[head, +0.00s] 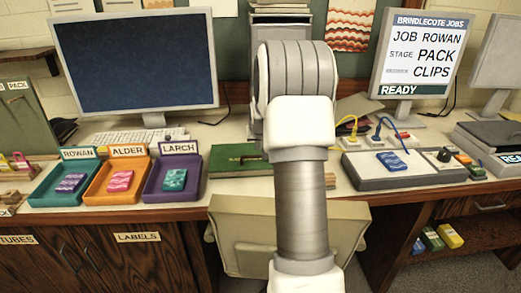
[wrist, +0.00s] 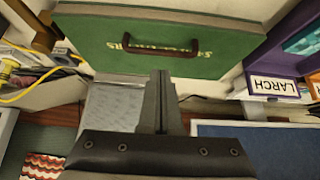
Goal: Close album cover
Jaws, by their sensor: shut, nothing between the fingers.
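The green album (head: 238,158) lies on the desk, left of my arm in the head view, and my arm hides its right part. In the wrist view the green album cover (wrist: 105,45) fills the top, with gold lettering and a brown handle (wrist: 160,48). The cover looks flat, with a pale edge along its border. My gripper (wrist: 160,75) is shut and empty. Its fingertips show in front of the cover's lower edge, below the handle. I cannot tell whether they touch it. In the head view my arm hides the gripper.
Left of the album stand purple (head: 149,193), orange (head: 90,197) and teal (head: 37,198) trays with patterned blocks. A grey cable panel (head: 365,182) sits to the right. A large monitor (head: 135,60) and a sign screen (head: 417,55) stand behind. A chair (head: 228,225) is in front.

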